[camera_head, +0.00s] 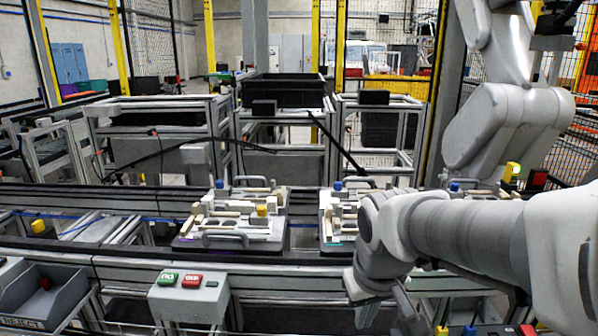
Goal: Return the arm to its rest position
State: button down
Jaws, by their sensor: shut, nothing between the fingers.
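My grey-white arm (470,235) reaches in from the right edge over the near side of the conveyor. It bends at a rounded joint, and pale parts below it drop toward the bottom edge. I cannot make out any gripper fingers; my gripper is not seen. A pallet fixture (190,243) with pale blocks, a yellow knob and a blue knob sits left of my arm on the conveyor. A second, similar pallet fixture (325,205) is beside the joint and partly hidden by it. A blue knob (455,187) shows behind my arm.
White arm links (510,120) rise at the upper right; I cannot tell whose they are. A button box (188,300) and a grey reject bin (45,303) stand at the front left. A black crate (283,91) sits on a frame behind. The conveyor's left part is clear of pallets.

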jog(key=s+d+r+m+t, duration=0.2)
jog(key=s+d+r, duration=0.2)
jog(key=s, duration=0.6)
notch_tip(320, 180, up, 15)
jog(key=p, duration=1.4)
jog(key=shift+a+p, duration=0.2)
jog(key=shift+p, duration=0.1)
jog(key=shift+w+d+f, duration=0.1)
jog(key=shift+f, duration=0.05)
